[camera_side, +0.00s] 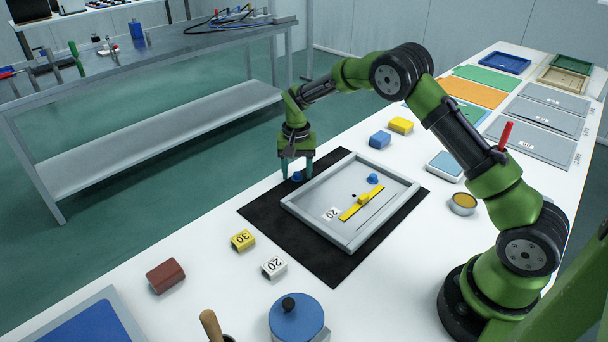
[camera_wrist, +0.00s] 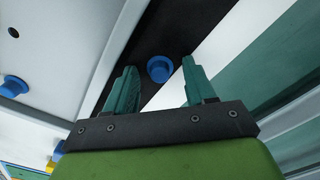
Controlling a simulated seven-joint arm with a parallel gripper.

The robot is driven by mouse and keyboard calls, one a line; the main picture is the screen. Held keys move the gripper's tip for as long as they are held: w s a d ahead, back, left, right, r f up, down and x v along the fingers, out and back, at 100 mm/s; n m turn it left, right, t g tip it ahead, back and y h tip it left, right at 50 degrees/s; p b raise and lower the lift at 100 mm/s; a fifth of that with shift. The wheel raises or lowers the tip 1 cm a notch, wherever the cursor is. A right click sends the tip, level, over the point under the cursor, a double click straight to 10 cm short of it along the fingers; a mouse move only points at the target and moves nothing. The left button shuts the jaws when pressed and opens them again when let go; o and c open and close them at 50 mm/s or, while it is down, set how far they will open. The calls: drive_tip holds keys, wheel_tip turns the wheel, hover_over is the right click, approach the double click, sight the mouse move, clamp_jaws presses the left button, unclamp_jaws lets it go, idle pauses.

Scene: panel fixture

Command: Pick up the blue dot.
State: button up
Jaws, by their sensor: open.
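A small round blue dot (camera_side: 297,176) with a raised knob sits on the black mat (camera_side: 262,211), just outside the grey panel frame (camera_side: 318,227). It also shows in the wrist view (camera_wrist: 160,69), between my fingertips. My gripper (camera_side: 297,167) is open and points down over this dot, with one finger on each side. In the wrist view my gripper (camera_wrist: 158,72) holds nothing. I cannot tell whether a finger touches the dot. A second, similar blue piece (camera_side: 373,179) sits on the panel inside the frame, and shows at the left of the wrist view (camera_wrist: 14,86).
A yellow bar (camera_side: 362,204) with a small block lies inside the frame. Blue (camera_side: 380,140) and yellow (camera_side: 401,125) blocks stand behind it. A yellow block marked 30 (camera_side: 243,240), a white block marked 20 (camera_side: 274,268) and a red-brown block (camera_side: 166,277) stand in front.

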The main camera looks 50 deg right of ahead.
clamp_jaws()
